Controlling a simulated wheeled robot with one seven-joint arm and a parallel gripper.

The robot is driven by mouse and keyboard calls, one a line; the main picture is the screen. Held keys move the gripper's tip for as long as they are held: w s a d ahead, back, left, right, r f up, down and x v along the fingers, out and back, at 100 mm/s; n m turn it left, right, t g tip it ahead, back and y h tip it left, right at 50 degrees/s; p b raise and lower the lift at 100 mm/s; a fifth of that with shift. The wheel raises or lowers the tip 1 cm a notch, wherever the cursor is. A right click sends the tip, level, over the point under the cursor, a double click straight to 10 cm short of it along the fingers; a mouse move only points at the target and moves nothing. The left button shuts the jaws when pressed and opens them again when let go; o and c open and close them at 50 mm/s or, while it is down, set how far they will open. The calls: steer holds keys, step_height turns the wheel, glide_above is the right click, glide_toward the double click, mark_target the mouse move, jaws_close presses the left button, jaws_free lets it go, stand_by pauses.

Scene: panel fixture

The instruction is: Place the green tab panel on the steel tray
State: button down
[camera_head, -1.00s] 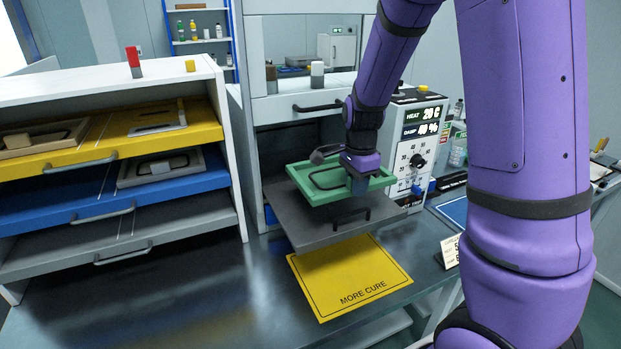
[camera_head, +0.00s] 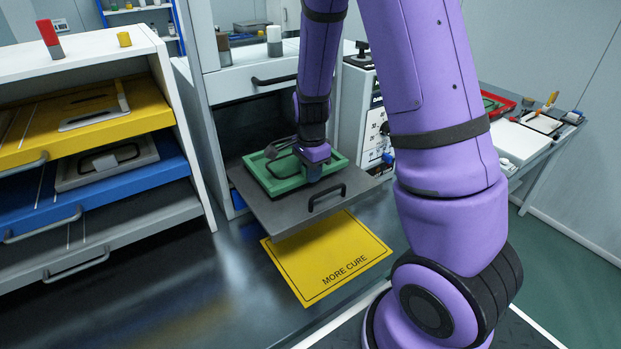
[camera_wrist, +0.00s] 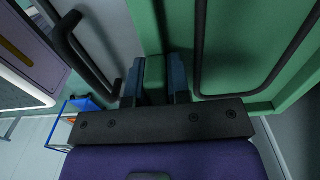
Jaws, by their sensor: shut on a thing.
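The green tab panel (camera_head: 262,176) is a shallow green frame with a black loop on its face. It lies level over the grey steel tray (camera_head: 270,213), within the tray's outline; I cannot tell whether it rests on it or hovers just above. My gripper (camera_head: 314,172) is shut on the panel's tab at its front right edge. In the wrist view, the two fingers (camera_wrist: 154,82) pinch the green tab, with the panel (camera_wrist: 235,65) beyond. The fingers hide part of the tab. The tray sticks out of the open chamber, with a black handle (camera_head: 327,198) in front.
A yellow "MORE CURE" mat (camera_head: 335,262) lies on the bench below the tray. At left, a rack has yellow (camera_head: 90,125), blue (camera_head: 30,215) and grey (camera_head: 130,230) drawers; panels lie on the upper two. The chamber's raised door (camera_head: 235,92) is above the panel.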

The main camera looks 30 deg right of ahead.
steer(key=shift+f, duration=1.15)
steer(key=shift+f, duration=0.15)
steer(key=c, duration=1.1)
jaws_free()
